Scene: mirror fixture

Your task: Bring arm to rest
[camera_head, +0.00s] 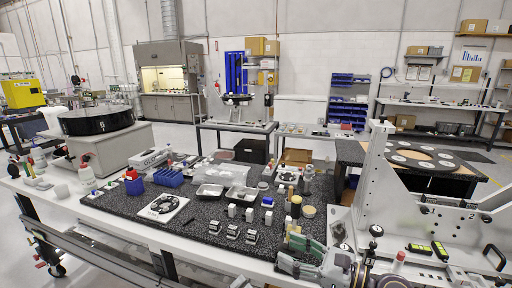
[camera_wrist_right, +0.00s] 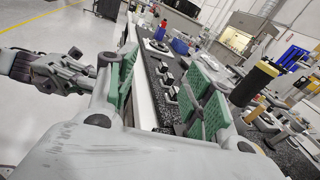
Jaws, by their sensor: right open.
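My right gripper (camera_head: 287,252) is at the bottom of the head view, by the front edge of the dark speckled worktop (camera_head: 205,232). Its two green-padded fingers are spread apart with nothing between them. In the right wrist view the same gripper (camera_wrist_right: 160,88) shows its pads wide apart, with the worktop's edge and small blocks beyond. My right arm (camera_head: 345,268) comes in from the bottom right. My left gripper does not show in the head view. A grey jointed arm part (camera_wrist_right: 45,70), likely mine, shows at the left of the wrist view.
Several small grey-and-white blocks (camera_head: 233,231) stand just left of the right gripper. A white plate with a dark disc (camera_head: 162,208), metal trays (camera_head: 210,191) and a blue rack (camera_head: 168,177) lie farther back. A tall white fixture (camera_head: 373,170) stands close on the right.

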